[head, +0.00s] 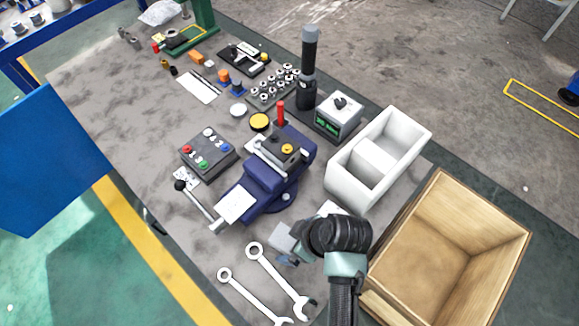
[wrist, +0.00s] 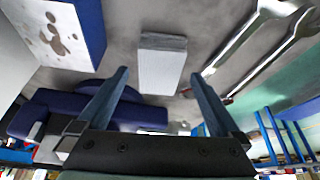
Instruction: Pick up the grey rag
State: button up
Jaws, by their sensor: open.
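The grey rag (wrist: 162,68) looks like a folded, pale grey block lying flat on the bench in the wrist view. It shows beyond and between my fingertips, apart from them. In the head view the rag (head: 283,239) lies just in front of the vise, at the left of my wrist, which may hide part of it. My gripper (wrist: 158,76) is open and empty, its two dark blue fingers spread to either side of the rag's near end. In the head view my gripper (head: 289,259) is mostly hidden by my own arm.
The blue vise (head: 262,180) stands close behind the rag. Two wrenches (head: 275,275) lie at the front left. A white divided bin (head: 352,190) and an open wooden crate (head: 440,255) are to the right. Several tools crowd the back of the bench (head: 120,110).

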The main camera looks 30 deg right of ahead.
aim_at(291, 242)
jog(key=shift+x, duration=0.85)
jog(key=c, duration=1.4)
notch_tip(291, 242, up, 10)
jog(key=p, duration=0.1)
jog(key=shift+r, duration=0.1)
